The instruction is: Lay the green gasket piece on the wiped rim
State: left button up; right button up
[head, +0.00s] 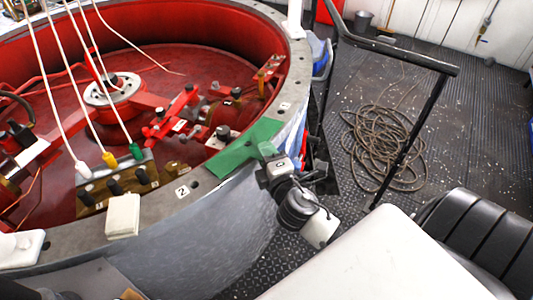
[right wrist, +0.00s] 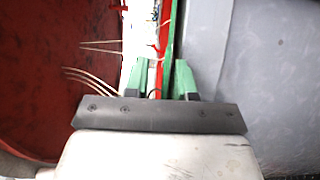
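The green gasket piece (head: 240,151) lies flat across the grey rim (head: 160,216) of the large round red vessel, at the right of the head view. I cannot tell whether it touches the rim everywhere. My right gripper (head: 268,153) is at its right end, just outside the rim. In the right wrist view, the gasket shows edge-on as a thin green strip (right wrist: 174,35). It runs up beside the right finger of the right gripper (right wrist: 163,65). A gap with a red strip shows between the two greenish fingers. My left gripper does not show.
A white block (head: 123,215) sits on the rim, left of the gasket. Red fittings, a terminal block (head: 115,185) and pale cables fill the vessel. A black handrail (head: 400,55), a coiled rope (head: 385,145) and a black seat (head: 485,240) are on the right.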

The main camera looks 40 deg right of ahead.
jog(key=shift+f, duration=0.2)
jog(key=shift+r, duration=0.25)
jog(key=shift+r+p, duration=0.5)
jog(key=shift+p, duration=0.2)
jog(key=b+v, duration=0.3)
jog(key=v, duration=0.8)
jog(key=s+f+m+g+y+p, duration=0.1)
jog(key=f+m+g, duration=0.15)
jog(key=f, duration=0.75)
jog(key=s+a+f+m+g+y+p, duration=0.1)
jog(key=s+f+g, duration=0.15)
jog(key=f, duration=0.75)
jog(key=f+m+g+p, duration=0.1)
jog(key=f+g, duration=0.2)
jog(key=f, duration=0.6)
pick_arm(q)
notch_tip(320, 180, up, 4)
jog(key=p, duration=0.2)
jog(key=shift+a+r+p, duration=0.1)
jog(key=shift+p, duration=0.3)
pick_arm(e)
jog(key=s+a+f+m+g+y, duration=0.1)
jog(key=s+f+m+g, duration=0.7)
jog(key=s+f, duration=1.1)
jog(key=s, duration=0.4)
jog(key=shift+s+a+f+m+g+y, duration=0.2)
jog(key=shift+s+f+m+g+y, duration=0.1)
jog(key=shift+m+y, duration=0.1)
